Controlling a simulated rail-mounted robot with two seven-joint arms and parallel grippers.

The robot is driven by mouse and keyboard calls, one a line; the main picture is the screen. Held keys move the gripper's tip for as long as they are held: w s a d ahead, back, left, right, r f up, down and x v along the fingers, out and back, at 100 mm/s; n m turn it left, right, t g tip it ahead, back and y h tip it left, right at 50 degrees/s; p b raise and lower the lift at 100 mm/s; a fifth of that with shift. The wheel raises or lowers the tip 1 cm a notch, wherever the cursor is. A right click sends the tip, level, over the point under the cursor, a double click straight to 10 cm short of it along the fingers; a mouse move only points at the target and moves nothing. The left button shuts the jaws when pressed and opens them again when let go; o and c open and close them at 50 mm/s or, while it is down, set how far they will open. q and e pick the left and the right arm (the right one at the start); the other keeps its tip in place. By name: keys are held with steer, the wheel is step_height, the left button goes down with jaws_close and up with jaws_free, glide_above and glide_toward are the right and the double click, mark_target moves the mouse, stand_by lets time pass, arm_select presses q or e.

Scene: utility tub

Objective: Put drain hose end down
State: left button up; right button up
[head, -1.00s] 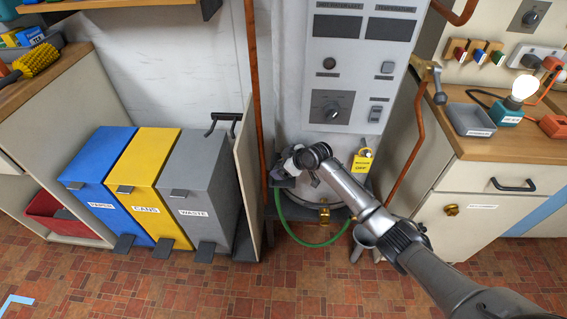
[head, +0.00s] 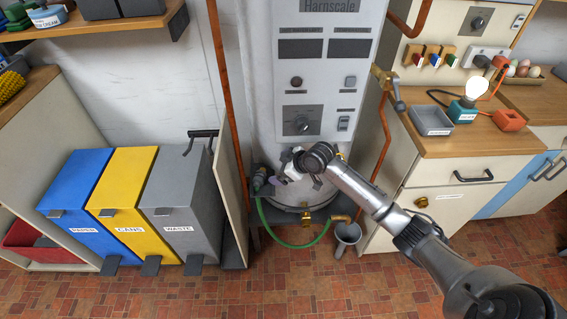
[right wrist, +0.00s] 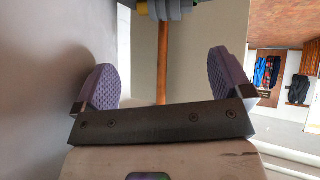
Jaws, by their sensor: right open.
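The green drain hose (head: 297,245) loops below the front of the white boiler unit (head: 315,95). Its end (head: 260,178), with a dark grey-green fitting, is at the boiler's lower left, beside the copper pipe. My right gripper (head: 279,178) is just right of the hose end, apart from it. What supports the hose end is unclear.
A grey funnel (head: 347,233) stands right of the hose loop. A brass valve (head: 306,219) sits at the boiler's base. A counter (head: 470,140) is at the right. The floor in front is clear.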

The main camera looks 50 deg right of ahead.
steer(key=s+a+f+g, duration=0.2)
steer(key=s+a+f, duration=0.4)
steer(key=s+a, duration=0.3)
steer(key=s+a+f+g, duration=0.2)
steer(key=s+a+f, duration=0.3)
steer(key=s+a, duration=0.45)
arm_select(q)
steer(key=shift+r, duration=0.2)
arm_select(e)
steer(key=s+a+r+m+h, duration=0.1)
steer(key=s, duration=0.8)
steer(key=s+a+r+m+g+h, duration=0.1)
steer(key=s+m, duration=0.1)
steer(key=s, duration=0.7)
steer(key=shift+a+r+m, duration=0.3)
steer(key=shift+a+r, duration=0.05)
steer(key=shift+a, duration=0.05)
arm_select(q)
steer(key=shift+r, duration=0.1)
